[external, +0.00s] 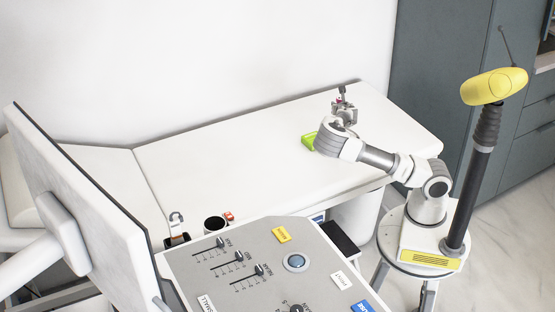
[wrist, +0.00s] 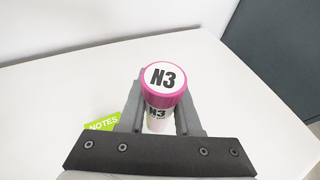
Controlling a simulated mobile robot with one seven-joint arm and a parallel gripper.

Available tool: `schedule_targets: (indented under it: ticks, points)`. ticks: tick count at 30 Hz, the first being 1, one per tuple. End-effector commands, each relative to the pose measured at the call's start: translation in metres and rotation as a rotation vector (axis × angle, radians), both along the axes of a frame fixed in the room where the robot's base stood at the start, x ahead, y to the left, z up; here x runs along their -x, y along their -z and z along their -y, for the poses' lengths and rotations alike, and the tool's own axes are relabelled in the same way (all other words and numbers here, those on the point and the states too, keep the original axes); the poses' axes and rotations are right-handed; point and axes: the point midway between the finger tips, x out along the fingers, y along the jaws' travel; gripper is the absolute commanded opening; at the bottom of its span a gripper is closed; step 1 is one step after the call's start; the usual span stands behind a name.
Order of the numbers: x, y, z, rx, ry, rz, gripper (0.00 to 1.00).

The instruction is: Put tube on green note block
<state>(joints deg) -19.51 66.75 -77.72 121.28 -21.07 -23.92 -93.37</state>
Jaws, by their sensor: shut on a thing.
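In the external view my gripper (external: 344,108) is over the far right part of the white couch, and the tube is too small there to make out clearly. The green note block (external: 309,141) lies on the couch, left of and nearer than my gripper. In the wrist view the note block (wrist: 101,123) shows at the left, partly hidden behind my gripper.
The white couch top (external: 230,165) is clear to the left of the note block. A control panel (external: 265,265) with sliders stands in front, near a black cup (external: 214,224). A white wall is behind and grey cabinets (external: 435,80) stand at the right.

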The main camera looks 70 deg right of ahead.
Motion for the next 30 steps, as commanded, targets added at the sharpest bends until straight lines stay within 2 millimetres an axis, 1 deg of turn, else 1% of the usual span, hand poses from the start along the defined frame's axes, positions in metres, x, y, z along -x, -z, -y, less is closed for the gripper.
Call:
schedule_targets:
  ticks: [1, 4, 6, 8, 11, 18, 21, 24, 26, 30]
  points:
    - [0.006, -0.003, 0.005, 0.0, 0.038, 0.002, 0.0]
    - [0.017, -0.009, 0.012, 0.0, 0.1, 0.003, 0.0]
    - [0.021, -0.011, 0.014, -0.001, 0.125, 0.002, 0.0]
    - [0.02, -0.011, 0.015, -0.001, 0.136, 0.001, 0.0]
    - [0.009, -0.002, 0.011, 0.0, 0.142, 0.0, 0.0]
    - [-0.043, 0.032, -0.008, -0.001, 0.139, 0.0, 0.0]
    - [-0.063, 0.044, -0.014, -0.001, 0.139, 0.001, 0.0]
    - [-0.076, 0.052, -0.019, -0.001, 0.142, 0.001, 0.0]
    - [-0.081, 0.055, -0.021, -0.001, 0.142, 0.001, 0.0]
    - [-0.085, 0.06, -0.022, -0.001, 0.144, -0.001, 0.0]
